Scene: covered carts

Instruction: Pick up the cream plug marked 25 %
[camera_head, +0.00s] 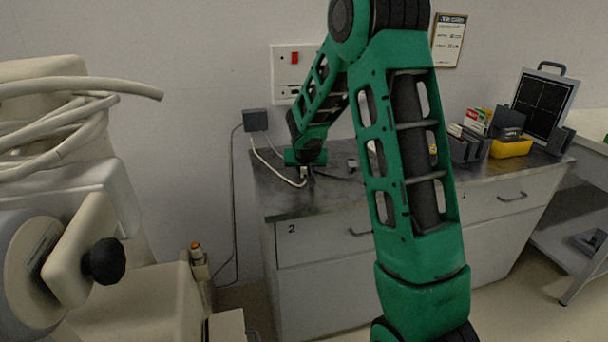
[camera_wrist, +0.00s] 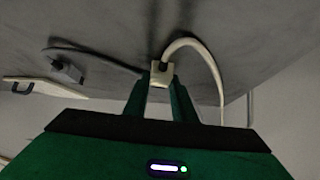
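My gripper (camera_wrist: 160,88) points down at the worktop, with its two fingers close against both sides of a cream plug (camera_wrist: 162,72). No clear gap shows between the fingers and the plug. A cream cable (camera_wrist: 206,62) arches from the plug to the right in the wrist view. In the head view, my gripper (camera_head: 305,170) is low over the left part of the counter, and the cream cable (camera_head: 275,165) runs to it from the wall side. The plug's marking cannot be read. Whether the plug touches the counter is hard to tell.
A grey plug (camera_wrist: 66,70) on a dark cable lies nearby; it also shows on the counter (camera_head: 352,163). A yellow bin (camera_head: 512,148) and small boxes stand at the counter's right. A beige covered machine (camera_head: 70,215) fills the left.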

